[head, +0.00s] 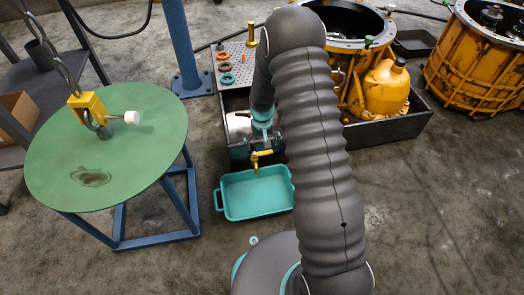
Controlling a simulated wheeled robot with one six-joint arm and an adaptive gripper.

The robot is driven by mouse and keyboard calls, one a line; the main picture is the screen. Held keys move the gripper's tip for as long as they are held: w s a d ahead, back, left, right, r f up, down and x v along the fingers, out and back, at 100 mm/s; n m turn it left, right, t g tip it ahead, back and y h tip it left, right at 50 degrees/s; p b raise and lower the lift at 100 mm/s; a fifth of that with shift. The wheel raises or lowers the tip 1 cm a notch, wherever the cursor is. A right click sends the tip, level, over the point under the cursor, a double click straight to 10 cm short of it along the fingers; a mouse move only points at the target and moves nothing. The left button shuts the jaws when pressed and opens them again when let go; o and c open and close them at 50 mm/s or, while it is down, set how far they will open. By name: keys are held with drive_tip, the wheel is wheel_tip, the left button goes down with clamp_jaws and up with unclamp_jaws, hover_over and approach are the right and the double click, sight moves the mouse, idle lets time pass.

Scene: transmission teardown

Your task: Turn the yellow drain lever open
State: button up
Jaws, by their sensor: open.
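The yellow drain lever (261,156) shows at the front edge of the dark metal tray, above and behind a turquoise pan (256,195). My arm reaches down from above, and my gripper (262,142) is at its lower end, just above and behind the lever. The gripper is open. It is small and partly mixed with the metal parts around it, so I cannot tell whether a finger touches the lever. The turquoise pan stands on the floor and looks empty.
A round green table (108,150) with a hanging yellow hook block (88,108) stands at left. A blue post (182,45) rises behind. A perforated plate (238,62) holds coloured rings. Yellow housings (385,88) stand at right. The floor at lower right is clear.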

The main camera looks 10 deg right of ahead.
sight(263, 152)
drive_tip(key=shift+f, duration=1.8)
drive_tip(key=c, duration=1.7)
